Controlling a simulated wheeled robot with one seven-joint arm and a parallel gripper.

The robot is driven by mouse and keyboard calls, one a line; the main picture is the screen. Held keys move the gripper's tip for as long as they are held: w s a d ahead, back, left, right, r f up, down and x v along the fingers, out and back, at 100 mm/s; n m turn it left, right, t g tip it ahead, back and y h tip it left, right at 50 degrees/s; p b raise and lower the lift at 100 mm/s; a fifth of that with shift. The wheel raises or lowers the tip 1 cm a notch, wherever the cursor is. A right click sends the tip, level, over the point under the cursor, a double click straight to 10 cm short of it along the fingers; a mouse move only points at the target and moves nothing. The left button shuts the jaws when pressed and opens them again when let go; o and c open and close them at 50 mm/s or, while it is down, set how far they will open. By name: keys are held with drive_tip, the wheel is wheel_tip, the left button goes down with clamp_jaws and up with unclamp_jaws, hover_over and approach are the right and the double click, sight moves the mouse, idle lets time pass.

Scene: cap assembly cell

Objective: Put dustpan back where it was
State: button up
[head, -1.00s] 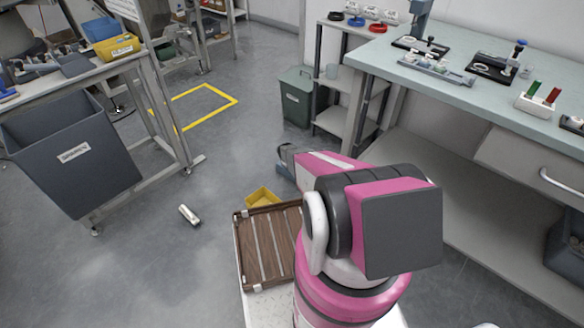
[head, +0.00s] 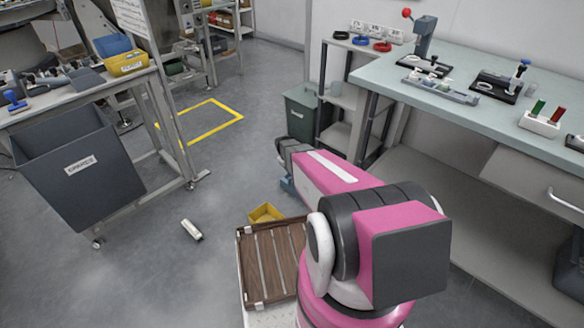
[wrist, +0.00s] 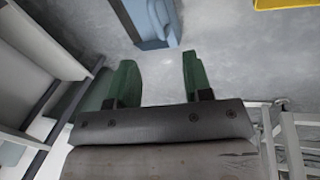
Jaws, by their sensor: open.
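A blue-grey piece that looks like the dustpan (wrist: 150,22) lies on the grey floor at the top of the wrist view, cut off by the picture edge. In the head view, a small part of the blue-grey dustpan (head: 287,187) shows just below my arm; the rest is hidden. My gripper (wrist: 157,80) is open, with its two green fingers apart and only bare floor between them. The dustpan is beyond the fingertips and apart from them. In the head view my gripper (head: 291,150) is partly hidden by the arm.
A yellow bin (head: 265,212) is beside the brown slatted tray (head: 250,268). A whitish object (head: 191,229) lies on the floor. A green bin (head: 301,112) stands by the shelf; the workbench (head: 455,107) is right, a grey bin (head: 80,172) left. Middle floor is open.

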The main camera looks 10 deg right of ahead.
drive_tip(key=s+a+r+m+y, duration=0.1)
drive_tip(key=s+a+r+m, duration=0.1)
drive_tip(key=s+r, duration=1)
drive_tip(key=s+a+r+m+g+y, duration=0.1)
drive_tip(key=s+a+r+m, duration=0.1)
drive_tip(key=s+r, duration=1)
drive_tip(key=shift+a+r+m+g+y, duration=0.15)
drive_tip(key=shift+a+m+g+y, duration=0.2)
drive_tip(key=shift+a, duration=0.35)
